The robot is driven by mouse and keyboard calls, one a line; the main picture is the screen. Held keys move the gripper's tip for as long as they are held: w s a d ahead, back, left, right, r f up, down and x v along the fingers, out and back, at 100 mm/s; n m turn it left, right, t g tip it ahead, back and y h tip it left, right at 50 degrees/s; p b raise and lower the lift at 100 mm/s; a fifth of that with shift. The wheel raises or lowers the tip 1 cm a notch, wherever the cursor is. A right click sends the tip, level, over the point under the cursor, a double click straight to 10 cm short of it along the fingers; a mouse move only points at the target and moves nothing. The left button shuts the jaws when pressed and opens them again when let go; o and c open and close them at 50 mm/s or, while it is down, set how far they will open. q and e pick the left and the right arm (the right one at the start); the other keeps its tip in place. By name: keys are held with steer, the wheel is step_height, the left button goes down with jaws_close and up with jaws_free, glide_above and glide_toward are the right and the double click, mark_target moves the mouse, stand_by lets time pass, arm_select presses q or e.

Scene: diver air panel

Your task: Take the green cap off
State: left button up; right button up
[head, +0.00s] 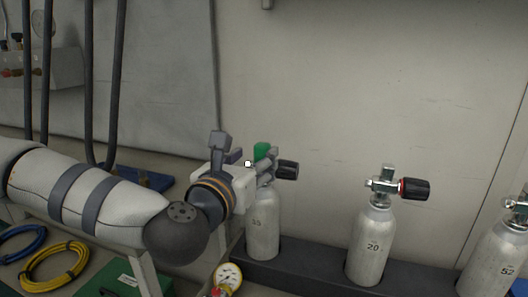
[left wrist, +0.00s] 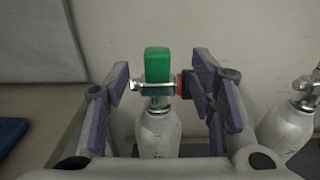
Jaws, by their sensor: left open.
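The green cap (head: 261,151) sits on top of the valve of the nearest silver cylinder (head: 263,228), partly behind my left gripper in the head view. In the left wrist view the green cap (left wrist: 158,64) is upright and blocky, above the chrome valve (left wrist: 153,89). My left gripper (head: 246,162) is open. In the left wrist view its purple-padded fingers (left wrist: 160,88) stand one on each side of the valve and cap, with gaps beside the cap. The right finger is close to the valve's black and red knob; contact cannot be told. My right gripper is not in view.
A cylinder marked 20 (head: 370,246) with a black knob and another marked 52 (head: 494,259) stand to the right in a dark rack (head: 310,277). A wall is close behind. A pressure gauge (head: 228,276) and coiled yellow hose (head: 55,266) lie at lower left.

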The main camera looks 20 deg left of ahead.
mark_target(259, 149)
arm_select(q)
steer(key=w, duration=0.6)
steer(key=shift+w+f, duration=0.1)
steer(key=shift+w, duration=0.25)
steer(key=shift+a, duration=0.1)
steer(key=c, duration=0.9)
